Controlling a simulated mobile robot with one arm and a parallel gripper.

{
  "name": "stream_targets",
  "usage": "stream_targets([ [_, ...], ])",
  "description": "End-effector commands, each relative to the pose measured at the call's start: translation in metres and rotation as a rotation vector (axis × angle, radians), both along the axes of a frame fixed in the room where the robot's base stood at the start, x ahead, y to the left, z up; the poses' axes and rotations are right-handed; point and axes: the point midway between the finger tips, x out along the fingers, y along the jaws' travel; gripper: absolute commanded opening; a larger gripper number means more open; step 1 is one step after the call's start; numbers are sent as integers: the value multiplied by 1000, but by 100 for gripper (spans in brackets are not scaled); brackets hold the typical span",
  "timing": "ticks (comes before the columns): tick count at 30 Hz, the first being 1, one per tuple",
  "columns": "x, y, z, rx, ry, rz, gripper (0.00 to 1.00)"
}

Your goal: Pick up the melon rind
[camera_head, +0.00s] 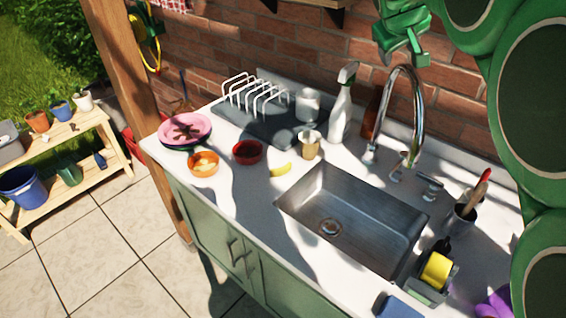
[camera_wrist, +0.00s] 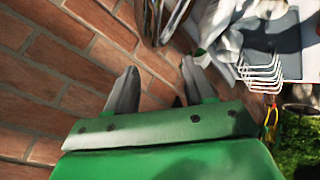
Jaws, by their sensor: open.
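A small yellow curved piece (camera_head: 281,170), which looks like the melon rind, lies on the white counter just left of the sink in the head view. It is beside a tan cup and right of a dark red bowl. I cannot make it out in the wrist view. My gripper (camera_head: 402,45) is high at the top of the head view, near the brick wall above the faucet, well up and right of the rind. In the wrist view my gripper (camera_wrist: 160,85) has its two grey fingers apart, with nothing between them but wall behind.
The tan cup (camera_head: 310,145), dark red bowl (camera_head: 247,152), orange bowl (camera_head: 204,163) and pink plate (camera_head: 186,127) stand around the rind. Behind are a dish rack (camera_head: 255,97) and spray bottle (camera_head: 342,110). The tall faucet (camera_head: 416,110) rises behind the sink (camera_head: 350,215).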

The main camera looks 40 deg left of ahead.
Motion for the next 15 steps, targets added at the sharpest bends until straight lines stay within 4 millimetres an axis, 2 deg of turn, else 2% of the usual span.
stream_targets([
  [1,-2,15,-12,-40,1,27,53],
  [3,-3,29,-28,-112,4,63,53],
  [8,-10,57,-68,-314,5,156,53],
  [15,-29,100,-131,-647,8,315,53],
])
